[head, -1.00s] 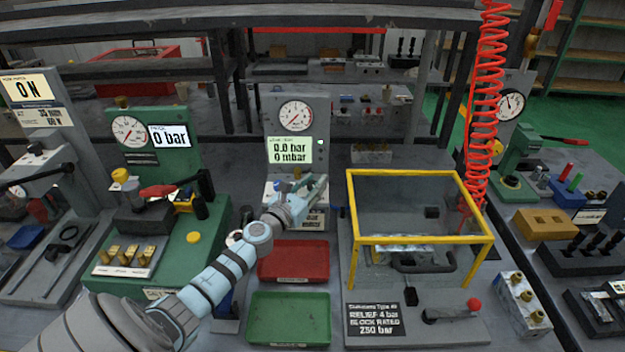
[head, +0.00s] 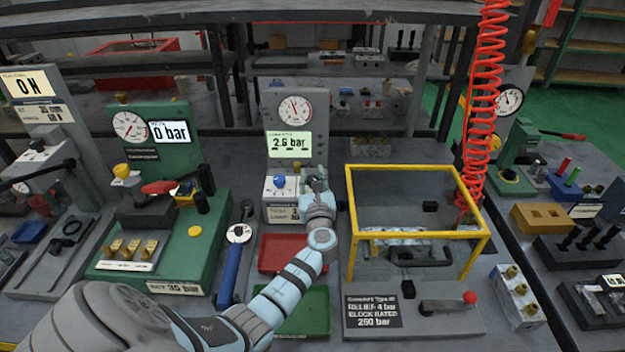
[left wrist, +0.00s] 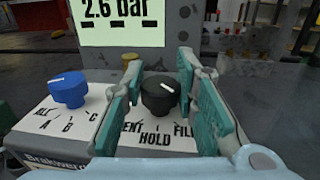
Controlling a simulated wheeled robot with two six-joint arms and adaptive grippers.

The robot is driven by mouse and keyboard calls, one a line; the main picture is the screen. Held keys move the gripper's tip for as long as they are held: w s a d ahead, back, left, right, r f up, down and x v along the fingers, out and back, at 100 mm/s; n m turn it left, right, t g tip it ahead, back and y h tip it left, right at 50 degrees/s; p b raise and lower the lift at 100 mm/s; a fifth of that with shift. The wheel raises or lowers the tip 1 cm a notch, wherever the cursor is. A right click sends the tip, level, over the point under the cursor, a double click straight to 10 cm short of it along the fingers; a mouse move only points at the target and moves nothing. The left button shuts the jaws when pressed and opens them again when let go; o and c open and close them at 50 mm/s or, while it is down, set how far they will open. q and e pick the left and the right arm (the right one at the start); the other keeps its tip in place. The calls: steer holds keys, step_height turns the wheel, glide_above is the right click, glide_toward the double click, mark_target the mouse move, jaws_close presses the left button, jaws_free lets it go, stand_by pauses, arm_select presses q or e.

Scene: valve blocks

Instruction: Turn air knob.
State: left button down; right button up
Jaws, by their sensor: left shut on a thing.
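The black air knob (left wrist: 159,97) sits on the white-topped control box beneath the gauge panel, above the words VENT, HOLD and FILL. It has a white mark on its top. My left gripper (head: 313,180) is shut on this knob, with one teal finger on each side in the left wrist view (left wrist: 158,78). In the head view the gripper hides the knob. A blue knob (left wrist: 68,89) with letters A, B and C stands to its left, apart from the gripper. The display (head: 290,145) above reads 2.6 bar, and the dial gauge (head: 295,109) needle points near the top. My right gripper is not in view.
A yellow-framed clear guard (head: 415,168) stands right of the control box. A red tray (head: 285,254) and a green tray (head: 305,310) lie in front, partly under my left arm. A green pump station (head: 170,240) stands to the left.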

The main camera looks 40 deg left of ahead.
arm_select(q)
steer(key=shift+r, duration=0.1)
stand_by(0.3)
steer(key=c, duration=1.2)
jaws_free()
steer(key=shift+w, duration=0.1)
steer(key=shift+c, duration=0.2)
steer(key=v, duration=1.2)
